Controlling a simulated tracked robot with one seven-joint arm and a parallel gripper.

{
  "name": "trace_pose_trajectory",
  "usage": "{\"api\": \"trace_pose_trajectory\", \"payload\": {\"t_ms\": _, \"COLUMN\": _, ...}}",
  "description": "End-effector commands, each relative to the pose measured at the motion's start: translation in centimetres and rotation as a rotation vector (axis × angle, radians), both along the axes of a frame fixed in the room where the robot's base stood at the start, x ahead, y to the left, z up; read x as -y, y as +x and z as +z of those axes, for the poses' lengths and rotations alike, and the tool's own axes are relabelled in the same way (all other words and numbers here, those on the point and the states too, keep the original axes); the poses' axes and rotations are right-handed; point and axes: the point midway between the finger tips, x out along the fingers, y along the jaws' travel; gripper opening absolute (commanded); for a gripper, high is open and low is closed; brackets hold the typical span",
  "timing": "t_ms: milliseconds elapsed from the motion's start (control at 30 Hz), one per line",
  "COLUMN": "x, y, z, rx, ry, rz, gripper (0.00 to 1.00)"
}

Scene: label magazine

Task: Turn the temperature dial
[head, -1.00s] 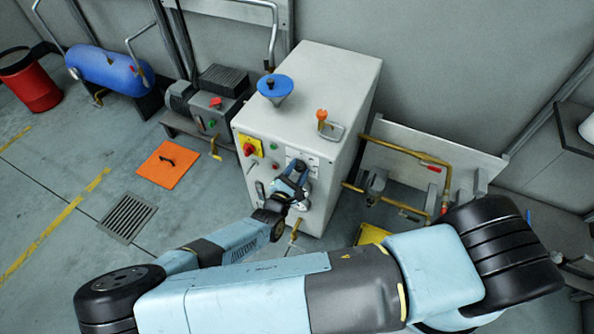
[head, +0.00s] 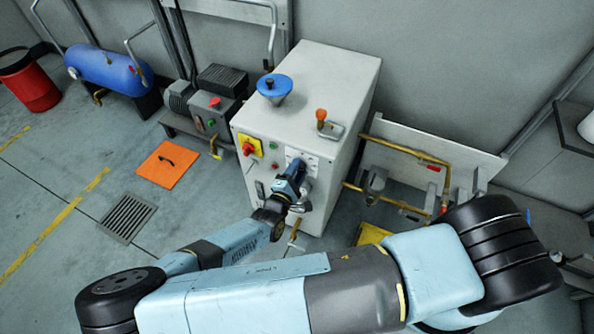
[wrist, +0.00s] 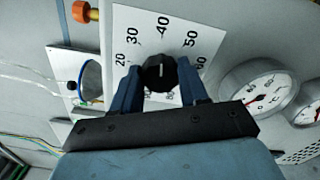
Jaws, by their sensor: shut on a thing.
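The temperature dial (wrist: 160,73) is a black knob with a pale pointer line, on a white scale plate (wrist: 140,22) marked with numbers such as 20, 30, 40 and 50. Its pointer points up toward the 40. My gripper (wrist: 161,84) is shut on the dial, one blue finger on each side of it. In the head view my gripper (head: 297,168) is up against the front of the grey cabinet (head: 318,95) and hides the dial.
A round gauge marked °C (wrist: 258,88) sits close right of the dial. A red knob on a yellow plate (head: 249,146) is on the cabinet front, left of my gripper. A blue funnel (head: 275,90) stands on top. Brass pipes (head: 405,151) run at the right.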

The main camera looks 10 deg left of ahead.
Motion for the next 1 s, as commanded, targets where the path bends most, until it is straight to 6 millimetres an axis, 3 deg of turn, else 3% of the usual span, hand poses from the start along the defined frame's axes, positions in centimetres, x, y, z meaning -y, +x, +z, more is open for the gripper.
{"api": "trace_pose_trajectory", "payload": {"t_ms": 400, "x": 0.28, "y": -0.17, "z": -0.32, "rx": -0.005, "ry": 0.004, "rz": -0.004, "gripper": 0.13}}
{"api": "trace_pose_trajectory", "payload": {"t_ms": 433, "x": 0.28, "y": -0.17, "z": -0.32, "rx": -0.006, "ry": 0.004, "rz": -0.004, "gripper": 0.45}}
{"api": "trace_pose_trajectory", "payload": {"t_ms": 600, "x": 0.21, "y": -0.11, "z": -0.22, "rx": -0.003, "ry": 0.004, "rz": -0.003, "gripper": 0.62}}
{"api": "trace_pose_trajectory", "payload": {"t_ms": 700, "x": 0.16, "y": -0.09, "z": -0.19, "rx": -0.002, "ry": 0.005, "rz": -0.002, "gripper": 0.69}}
{"api": "trace_pose_trajectory", "payload": {"t_ms": 1000, "x": -0.04, "y": -0.40, "z": -0.12, "rx": -0.002, "ry": 0.006, "rz": 0.000, "gripper": 0.69}}
